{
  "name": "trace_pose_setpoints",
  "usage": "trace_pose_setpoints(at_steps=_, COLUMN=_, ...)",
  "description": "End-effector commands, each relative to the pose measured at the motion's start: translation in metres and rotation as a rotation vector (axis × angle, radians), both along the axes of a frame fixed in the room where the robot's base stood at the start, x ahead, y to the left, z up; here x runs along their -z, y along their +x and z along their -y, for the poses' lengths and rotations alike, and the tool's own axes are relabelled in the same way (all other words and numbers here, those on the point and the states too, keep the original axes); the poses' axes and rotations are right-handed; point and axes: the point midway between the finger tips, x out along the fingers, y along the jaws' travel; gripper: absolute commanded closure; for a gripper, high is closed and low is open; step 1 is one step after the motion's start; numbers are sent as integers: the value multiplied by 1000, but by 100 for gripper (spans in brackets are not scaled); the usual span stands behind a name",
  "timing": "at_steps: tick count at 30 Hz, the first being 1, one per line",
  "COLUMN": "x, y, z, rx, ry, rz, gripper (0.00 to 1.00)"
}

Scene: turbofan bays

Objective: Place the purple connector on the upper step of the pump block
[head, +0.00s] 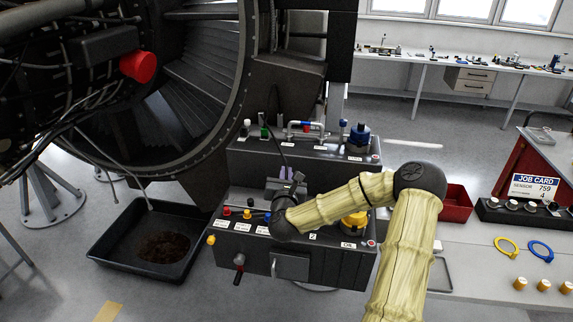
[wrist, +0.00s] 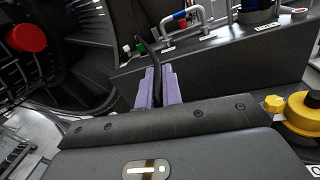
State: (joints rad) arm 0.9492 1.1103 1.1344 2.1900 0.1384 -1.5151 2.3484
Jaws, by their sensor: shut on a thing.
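The pump block has an upper step (head: 304,160) at the back and a lower step (head: 250,247) in front. My gripper (head: 287,186) is over the lower step, pointing toward the upper step. In the wrist view, two pale purple upright pieces (wrist: 172,86) show just past my gripper's body, with a dark strip or cable between them. My gripper is shut on the purple connector, though I cannot clearly separate connector from fingers. A dark cable (head: 273,143) runs up from there, in front of the upper step. The connector's underside is hidden.
The upper step carries a white plug (head: 245,126), a green plug (head: 265,131), a metal handle (head: 303,128) and a blue cap (head: 359,133). Small coloured knobs (head: 247,214) and a yellow cap (head: 353,223) stand on the lower step. A black drip tray (head: 112,238) lies left.

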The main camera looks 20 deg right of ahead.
Motion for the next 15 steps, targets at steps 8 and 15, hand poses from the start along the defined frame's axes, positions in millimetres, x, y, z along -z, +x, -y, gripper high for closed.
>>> trace_pose_setpoints(at_steps=8, x=56, y=-3, z=-8, rx=-64, ry=3, rz=-7, gripper=100)
trace_pose_setpoints(at_steps=15, x=134, y=-20, z=-36, rx=-171, ry=6, rz=-13, gripper=100)
